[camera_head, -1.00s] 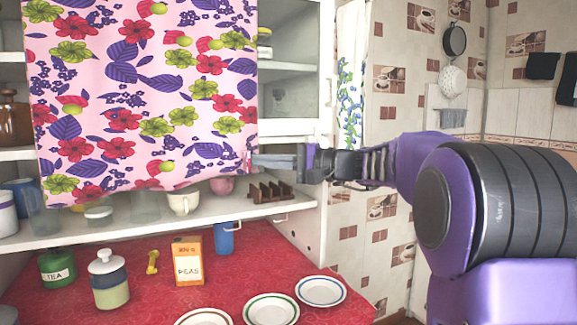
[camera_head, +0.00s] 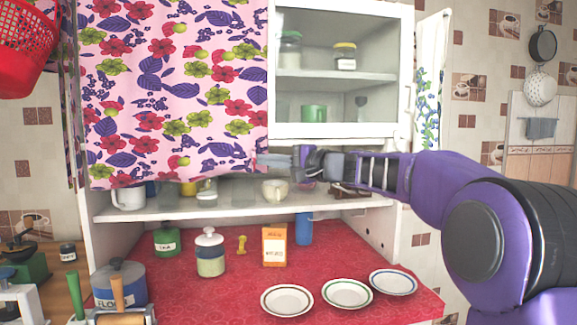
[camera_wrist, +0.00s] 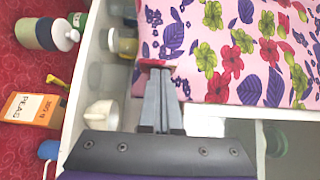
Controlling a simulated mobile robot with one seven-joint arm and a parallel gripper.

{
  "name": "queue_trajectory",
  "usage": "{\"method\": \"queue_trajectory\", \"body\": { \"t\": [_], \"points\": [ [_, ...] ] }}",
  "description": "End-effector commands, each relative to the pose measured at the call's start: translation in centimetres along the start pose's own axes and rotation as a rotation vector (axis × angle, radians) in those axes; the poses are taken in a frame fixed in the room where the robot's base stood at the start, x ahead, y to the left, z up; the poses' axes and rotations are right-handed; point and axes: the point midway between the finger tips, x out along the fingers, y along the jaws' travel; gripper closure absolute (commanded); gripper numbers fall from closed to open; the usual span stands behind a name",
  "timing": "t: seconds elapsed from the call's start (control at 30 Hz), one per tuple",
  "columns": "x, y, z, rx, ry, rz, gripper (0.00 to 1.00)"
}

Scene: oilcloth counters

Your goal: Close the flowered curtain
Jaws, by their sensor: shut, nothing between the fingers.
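The pink flowered curtain (camera_head: 175,95) hangs in front of the left part of the white wall cabinet. Its left edge reaches the cabinet's left side. To its right, a glass-fronted section (camera_head: 335,22) is uncovered. My gripper (camera_head: 262,161) is at the curtain's lower right corner, reaching in from the right. In the wrist view, the fingers (camera_wrist: 157,70) are together, with their tips at the lower edge of the curtain (camera_wrist: 235,45). No cloth is held between them. Whether the tips touch the cloth is hard to tell.
A white shelf (camera_head: 330,203) with cups and jars runs just below the curtain. The red counter (camera_head: 210,297) holds canisters, an orange box (camera_head: 275,246) and three plates. A red basket (camera_head: 22,45) hangs at the far left. A blue-flowered cloth (camera_head: 428,105) hangs right of the cabinet.

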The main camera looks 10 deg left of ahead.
Motion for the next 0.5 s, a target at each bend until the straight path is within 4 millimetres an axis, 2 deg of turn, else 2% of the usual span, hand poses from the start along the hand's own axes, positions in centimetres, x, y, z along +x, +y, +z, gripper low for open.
{"method": "queue_trajectory", "body": {
  "t": [0.2,0.5],
  "points": [
    [1.7,0.0,1.0,0.0,0.0,-0.001,1.0],
    [2.2,-0.1,1.4,0.0,-0.003,-0.001,1.0]
  ]
}}
